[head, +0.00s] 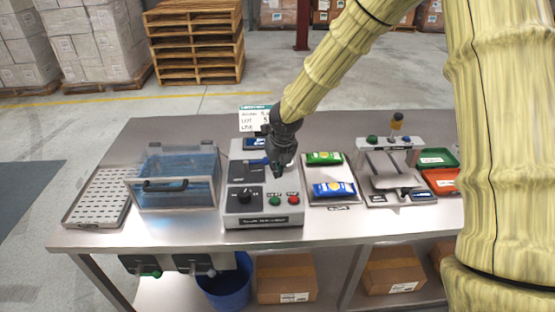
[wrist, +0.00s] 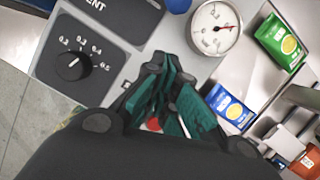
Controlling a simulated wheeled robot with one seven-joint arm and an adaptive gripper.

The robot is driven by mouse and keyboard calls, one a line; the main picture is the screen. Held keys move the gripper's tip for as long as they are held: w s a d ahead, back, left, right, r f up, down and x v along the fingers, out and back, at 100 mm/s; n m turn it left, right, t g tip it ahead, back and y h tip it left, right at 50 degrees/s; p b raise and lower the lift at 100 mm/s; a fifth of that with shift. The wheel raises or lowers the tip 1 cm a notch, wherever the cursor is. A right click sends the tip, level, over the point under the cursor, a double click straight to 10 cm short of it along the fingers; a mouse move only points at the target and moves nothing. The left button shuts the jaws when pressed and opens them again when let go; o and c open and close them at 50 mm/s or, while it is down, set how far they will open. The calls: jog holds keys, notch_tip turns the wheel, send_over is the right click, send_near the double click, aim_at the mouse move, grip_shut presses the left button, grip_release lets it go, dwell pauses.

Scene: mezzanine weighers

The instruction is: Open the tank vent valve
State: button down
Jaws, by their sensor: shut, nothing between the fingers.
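My gripper (head: 279,172) is shut and empty, pointing down over the right part of the grey control box (head: 262,218). In the wrist view the closed fingers (wrist: 160,68) are between the box's dial and the round pressure gauge (wrist: 215,28). A blue part, perhaps the vent valve's handle, shows in the wrist view (wrist: 178,4), cut off by the top edge beside a dark panel ending in "ENT" (wrist: 98,8). I cannot tell which way the valve is turned.
The box has a black dial (head: 245,196), a green button (head: 275,201) and a red button (head: 294,199). A clear water tank (head: 178,177) stands left. Green (head: 324,158) and blue (head: 333,190) packets lie right.

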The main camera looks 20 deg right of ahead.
jog(key=shift+w+f+p, duration=0.3)
jog(key=shift+w+f, duration=0.05)
jog(key=shift+w, duration=0.25)
jog(key=shift+w+f+p, duration=0.25)
jog(key=shift+w+f, duration=0.1)
jog(key=shift+w, duration=0.2)
jog(key=shift+w+a+f+p, duration=0.1)
jog(key=shift+w+f+p, duration=0.1)
jog(key=shift+w, duration=0.3)
jog(key=shift+w+f+p, duration=0.1)
jog(key=shift+w+p, duration=0.05)
jog(key=shift+w, duration=0.3)
jog(key=shift+w+r+p, duration=0.15)
jog(key=shift+w+p, duration=0.05)
jog(key=shift+p, duration=0.25)
